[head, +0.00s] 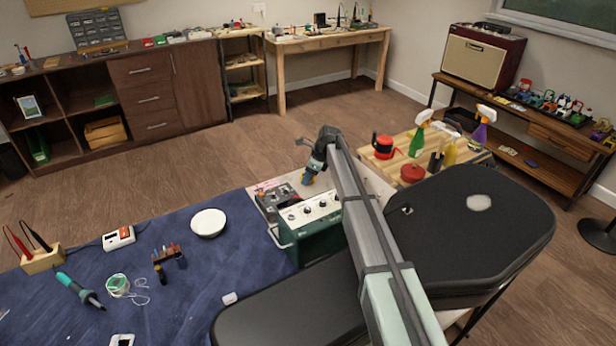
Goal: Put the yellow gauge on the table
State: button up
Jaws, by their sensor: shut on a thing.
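My gripper (311,172) points down at the far end of my arm, above a pale sheet or board near the picture's middle. The near table (190,290) is covered with dark blue cloth. My arm hides part of the area right of the gripper.
A dark pedal box (279,198) and a green amplifier (313,228) stand close in front of the gripper. A white bowl (208,222) lies left on the cloth. A black case (470,235) stands right.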

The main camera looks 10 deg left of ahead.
jog(key=shift+f, duration=0.15)
jog(key=o, duration=1.1)
jog(key=v, duration=1.2)
jog(key=shift+c, duration=0.3)
